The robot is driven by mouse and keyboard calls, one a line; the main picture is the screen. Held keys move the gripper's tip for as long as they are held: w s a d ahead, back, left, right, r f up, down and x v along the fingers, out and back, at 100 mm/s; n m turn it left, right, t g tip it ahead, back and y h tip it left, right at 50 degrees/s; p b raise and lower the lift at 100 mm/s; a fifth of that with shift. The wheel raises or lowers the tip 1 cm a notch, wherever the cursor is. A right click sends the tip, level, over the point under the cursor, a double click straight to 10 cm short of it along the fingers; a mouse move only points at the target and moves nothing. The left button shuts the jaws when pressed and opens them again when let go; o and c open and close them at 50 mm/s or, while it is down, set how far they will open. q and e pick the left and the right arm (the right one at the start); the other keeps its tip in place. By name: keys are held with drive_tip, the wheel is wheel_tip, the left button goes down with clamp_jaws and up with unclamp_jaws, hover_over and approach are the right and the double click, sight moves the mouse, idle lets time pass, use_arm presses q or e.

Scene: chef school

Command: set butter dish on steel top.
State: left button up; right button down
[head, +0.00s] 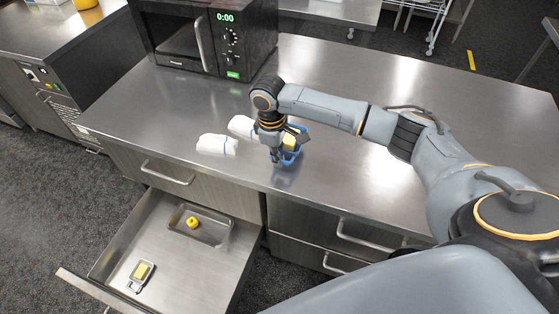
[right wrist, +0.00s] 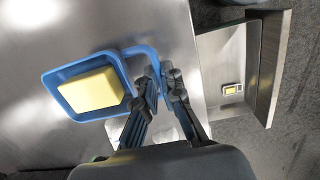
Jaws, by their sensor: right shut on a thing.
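The butter dish is a blue tray (head: 299,155) with a yellow block of butter (head: 289,142) in it, at the steel top (head: 330,75) near its front edge. In the right wrist view the blue dish (right wrist: 66,113) and butter (right wrist: 91,90) show left of the fingers. My right gripper (head: 277,158) points down beside the dish. In the right wrist view its fingers (right wrist: 160,75) are shut on the dish's blue handle. A blue reflection shows in the steel below; I cannot tell whether the dish touches the top. My left gripper is out of view.
Two white objects (head: 217,145) (head: 241,126) lie left of the dish. A black microwave (head: 215,40) stands behind. Below, an open drawer (head: 165,240) holds a metal pan (head: 218,236) with a yellow item and a small metal dish (head: 135,286) with a yellow block. The steel top's right side is clear.

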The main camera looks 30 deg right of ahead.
sight(279, 172)
drive_tip(key=f, duration=0.1)
drive_tip(key=f+p, duration=0.1)
drive_tip(key=f, duration=0.1)
drive_tip(key=shift+w+d+p, duration=0.15)
drive_tip(key=shift+d+p, duration=0.15)
drive_tip(key=shift+f, duration=0.3)
drive_tip(key=shift+f, duration=0.15)
drive_tip(key=c, duration=1.5)
unclamp_jaws()
drive_tip(key=r+b, duration=0.1)
drive_tip(key=r, duration=0.2)
drive_tip(key=r+b, duration=0.1)
drive_tip(key=r, duration=0.3)
drive_tip(key=a+r+b, duration=0.1)
drive_tip(key=r, duration=0.3)
drive_tip(key=shift+w, duration=0.35)
drive_tip(key=shift+r, duration=0.65)
